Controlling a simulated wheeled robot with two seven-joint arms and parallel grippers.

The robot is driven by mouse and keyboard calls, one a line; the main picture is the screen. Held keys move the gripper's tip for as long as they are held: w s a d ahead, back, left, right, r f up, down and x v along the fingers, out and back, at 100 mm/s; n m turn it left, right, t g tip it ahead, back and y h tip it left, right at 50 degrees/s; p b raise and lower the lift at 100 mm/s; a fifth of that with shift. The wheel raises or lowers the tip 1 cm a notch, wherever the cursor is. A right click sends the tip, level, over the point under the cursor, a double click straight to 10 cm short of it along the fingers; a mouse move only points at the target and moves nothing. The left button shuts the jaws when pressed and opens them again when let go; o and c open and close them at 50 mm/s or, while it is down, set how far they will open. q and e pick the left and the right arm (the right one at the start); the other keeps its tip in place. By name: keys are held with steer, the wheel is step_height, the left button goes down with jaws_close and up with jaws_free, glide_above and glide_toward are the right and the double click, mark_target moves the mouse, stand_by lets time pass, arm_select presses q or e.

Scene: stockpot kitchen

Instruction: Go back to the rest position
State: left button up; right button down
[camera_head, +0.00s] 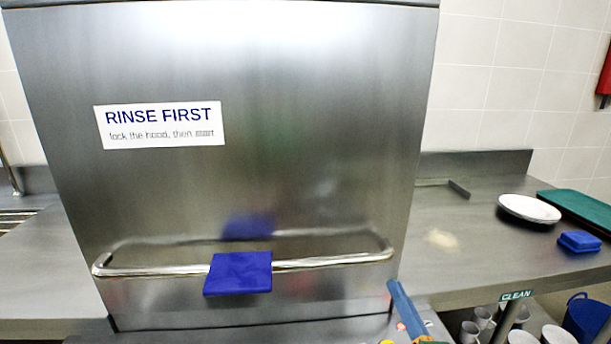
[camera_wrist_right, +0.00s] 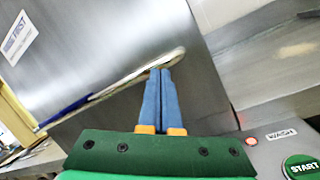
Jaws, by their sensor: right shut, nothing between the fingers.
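My right gripper (camera_head: 392,286) is at the lower right of the hood in the head view, its blue fingers pointing up. In the right wrist view the fingers (camera_wrist_right: 160,72) lie together, shut and empty, with the hood's bar behind their tips. The steel dishwasher hood (camera_head: 300,100) fills the middle of the head view and appears to be down. My left gripper is not in view.
A green START button (camera_wrist_right: 301,167) shows in the wrist view.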

steer(key=s+d+f+m+g+h, duration=0.3)
steer(key=s+f+m+g+h, duration=0.15)
steer(key=f+m, duration=0.55)
steer(key=s+d+f+m+g+h, duration=0.3)
steer(key=s+f+m+g, duration=0.2)
steer(key=f+m, duration=0.5)
steer(key=s+a+f+m+g+y, duration=0.25)
steer(key=s+m+g, duration=0.2)
steer(key=s, duration=0.25)
steer(key=s+a+f+m+g+y, duration=0.1)
steer(key=s+a+f+m+g, duration=0.25)
steer(key=s+m, duration=0.2)
steer(key=s+f+n, duration=0.1)
steer(key=s+f, duration=0.2)
steer(key=f, duration=1.4)
steer(key=s+d+f+g, duration=0.2)
steer(key=s+f, duration=0.6)
steer(key=s, duration=0.3)
steer(key=shift+s+f+p, duration=0.35)
steer(key=shift+f+p, duration=0.05)
steer(key=shift+d, duration=0.1)
